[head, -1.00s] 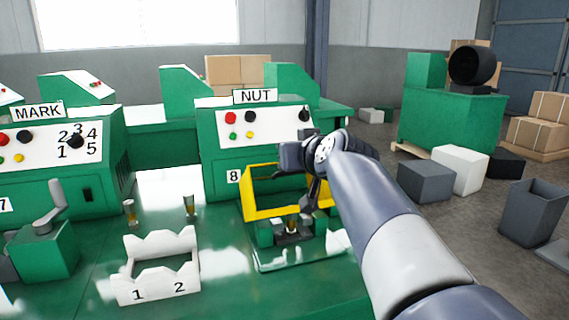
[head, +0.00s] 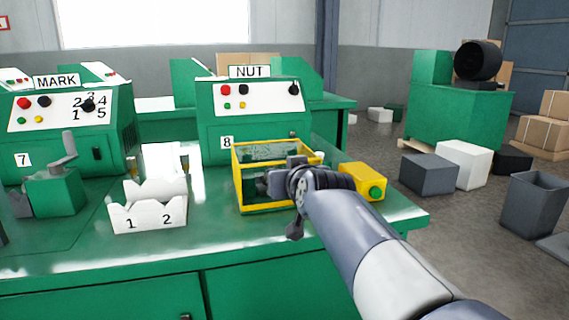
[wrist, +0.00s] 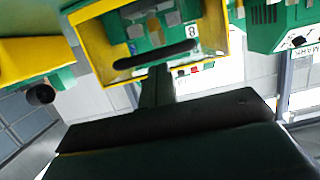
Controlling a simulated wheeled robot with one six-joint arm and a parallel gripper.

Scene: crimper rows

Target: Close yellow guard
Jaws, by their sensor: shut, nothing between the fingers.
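The yellow guard (head: 264,208) is a box-shaped frame with clear panes at the NUT machine (head: 250,122). In the head view it stands low around the small fixture, its bottom edge down at the green bench top. My gripper (head: 272,182) is shut and empty at the guard's front right side, hiding part of it. Contact with the frame cannot be told. The wrist view, tipped over, shows the guard (wrist: 92,58) just beyond my gripper's dark fingers (wrist: 157,85), with the fixture (wrist: 150,30) inside it.
A yellow box with a green button (head: 375,192) sits right of the guard on the bench. A white stand marked 1 and 2 (head: 148,215) and a green lever block (head: 55,192) are to the left. The bench's front edge (head: 130,268) is near.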

